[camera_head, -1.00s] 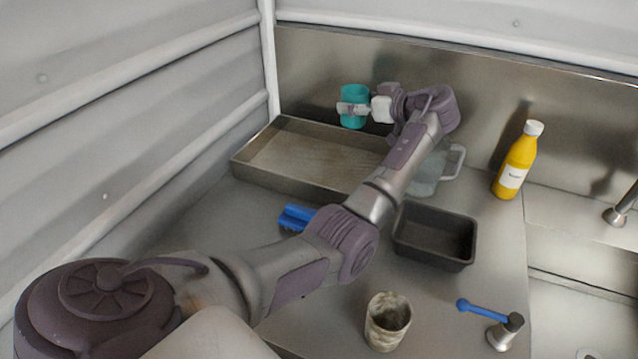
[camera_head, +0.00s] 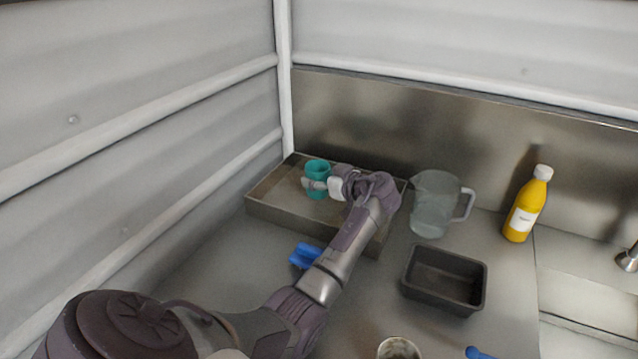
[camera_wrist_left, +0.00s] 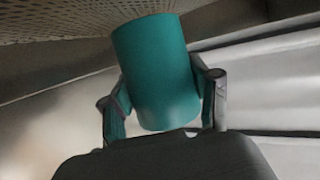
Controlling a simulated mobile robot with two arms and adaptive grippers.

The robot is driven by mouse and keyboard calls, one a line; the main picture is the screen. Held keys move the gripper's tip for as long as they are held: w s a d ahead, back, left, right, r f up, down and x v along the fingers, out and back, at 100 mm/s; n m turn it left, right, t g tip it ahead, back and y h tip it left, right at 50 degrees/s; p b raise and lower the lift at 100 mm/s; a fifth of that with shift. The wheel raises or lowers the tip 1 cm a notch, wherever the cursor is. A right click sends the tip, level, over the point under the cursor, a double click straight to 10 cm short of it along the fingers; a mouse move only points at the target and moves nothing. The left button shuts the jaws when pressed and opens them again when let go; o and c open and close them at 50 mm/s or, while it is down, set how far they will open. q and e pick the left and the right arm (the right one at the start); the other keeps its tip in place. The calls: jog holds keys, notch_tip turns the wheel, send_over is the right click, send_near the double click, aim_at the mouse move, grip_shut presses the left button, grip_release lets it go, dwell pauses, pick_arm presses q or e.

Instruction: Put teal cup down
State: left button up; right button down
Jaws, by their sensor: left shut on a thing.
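The teal cup (camera_head: 318,169) is in my left gripper (camera_head: 316,184), over the far part of the wide shallow metal tray (camera_head: 275,218). The gripper is shut on the cup, a finger on each side. In the left wrist view the teal cup (camera_wrist_left: 157,72) sits between both fingers of the left gripper (camera_wrist_left: 163,95). The cup looks upright in the head view. I cannot tell whether its base touches the tray floor. My right gripper does not show.
A clear jug (camera_head: 432,205) stands right of the tray, and a dark rectangular pan (camera_head: 445,280) stands in front of it. A yellow bottle (camera_head: 526,205) is at the right. A blue object (camera_head: 305,255) lies near the tray's front. A stained cup (camera_head: 398,348) is at the bottom edge.

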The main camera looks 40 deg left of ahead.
pick_arm(q)
jog(key=shift+f, duration=1.3)
jog(key=o, duration=1.2)
jog(key=shift+c, duration=0.2)
jog(key=shift+d+r, duration=0.1)
jog(key=shift+d, duration=0.05)
jog(key=p+v, duration=0.1)
jog(key=v, duration=0.6)
jog(key=shift+d, duration=0.15)
